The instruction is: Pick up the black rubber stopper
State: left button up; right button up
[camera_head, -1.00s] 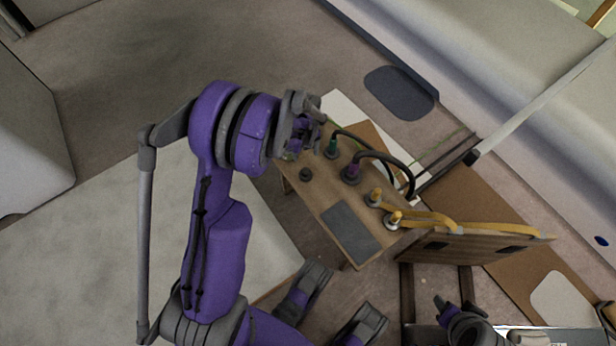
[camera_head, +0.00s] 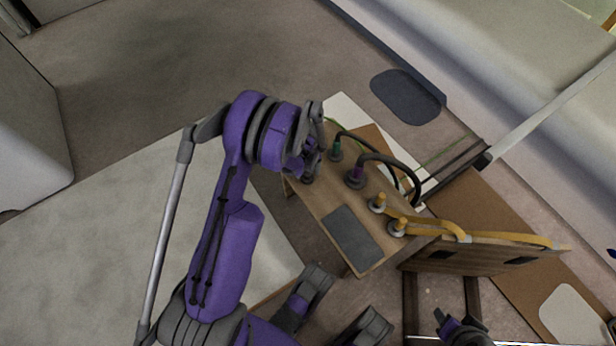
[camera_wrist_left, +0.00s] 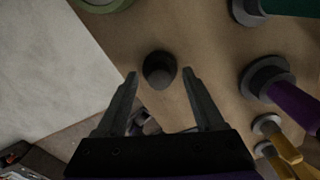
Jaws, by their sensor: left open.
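The black rubber stopper (camera_wrist_left: 159,70) stands on the brown wooden top, seen from above in the left wrist view. In the head view it shows only in part (camera_head: 307,179), just under my left gripper (camera_head: 314,158). In the left wrist view my left gripper (camera_wrist_left: 160,84) is open, with one fingertip on each side of the stopper and visible gaps between. The stopper is not gripped. A dark and purple part of mine, perhaps my right gripper (camera_head: 458,326), shows at the bottom edge of the head view; its jaws are unclear.
The wooden box (camera_head: 375,256) also carries a green plug (camera_head: 335,152), a purple plug (camera_head: 355,176) with black cables, and two yellow plugs (camera_head: 378,203) with yellow hoses, to the right of the stopper. A dark grey panel (camera_head: 352,233) lies on its top.

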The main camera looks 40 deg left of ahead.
pick_arm(q)
grip_shut()
dwell(0.3)
jog(key=shift+r, duration=0.1)
notch_tip(320, 180, up, 10)
jog(key=p, duration=0.3)
dwell(0.4)
